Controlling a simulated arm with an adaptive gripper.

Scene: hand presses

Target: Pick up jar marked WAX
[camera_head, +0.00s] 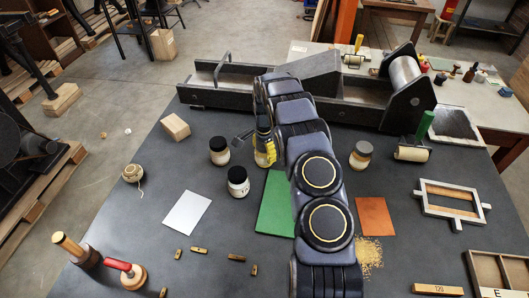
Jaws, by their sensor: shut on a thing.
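My gripper (264,150), with yellow parts at its fingers, is at the far middle of the dark table and mostly hidden by my own arm. It is shut on a pale jar (261,159), which shows only in part between the fingers. A pale, amber-toned jar (361,154) stands to the right of my arm. The label words are too small to read, so I cannot tell which is marked WAX.
A press bed (230,96) with a roller (404,72) lies along the back edge. A wooden block (175,126), twine ball (132,173), green sheet (276,205), brown sheet (375,216), brayer (413,151) and metal frame (452,201) lie around. Small wooden pieces are scattered in front.

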